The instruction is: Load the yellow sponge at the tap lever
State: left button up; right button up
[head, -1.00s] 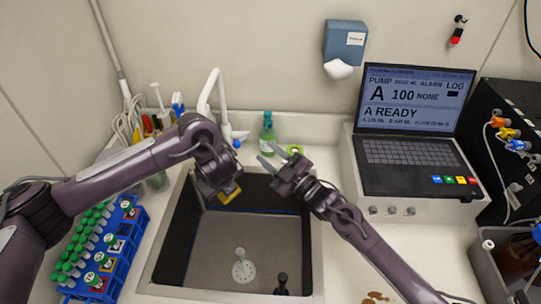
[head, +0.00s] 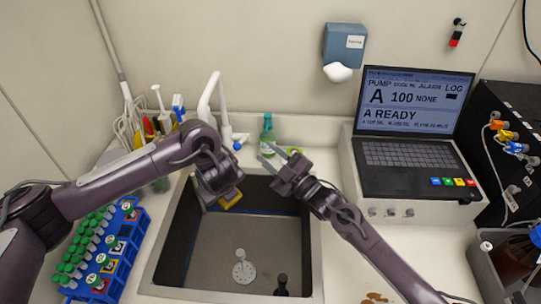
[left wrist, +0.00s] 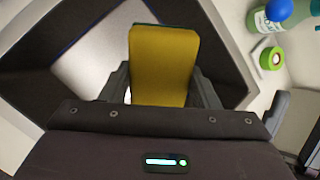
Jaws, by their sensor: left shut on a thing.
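The yellow sponge (head: 230,199) is held by my left gripper (head: 225,194) over the back part of the sink. In the left wrist view the sponge (left wrist: 163,62) stands out between the two fingers (left wrist: 163,90), with a thin green edge at its far end. The white tap (head: 212,95) rises behind the sink. The blue knob (head: 237,145) near its base appears to be the tap lever; the sponge is apart from it. My right gripper (head: 273,159) is open and empty at the sink's back right, near the green bottle.
The sink (head: 215,255) has a drain strainer and a dark object in it. A green bottle (head: 267,131) and a green tape roll (head: 293,151) stand behind it. A blue tube rack (head: 125,250) is at left, a laptop (head: 410,150) at right.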

dwell(0.4)
pick_arm(q)
jog(key=s+r+p, duration=0.1)
jog(key=p, duration=0.1)
jog(key=s+d+r+p, duration=0.1)
jog(key=s+r+p, duration=0.1)
jog(key=p, duration=0.1)
jog(key=shift+s+r+p, duration=0.1)
jog(key=shift+p, duration=0.2)
jog(key=shift+s+r, duration=0.1)
jog(key=shift+s, duration=0.05)
jog(key=shift+s+d+r, duration=0.2)
jog(key=shift+s+r, duration=0.1)
jog(key=shift+s, duration=0.35)
dwell(0.5)
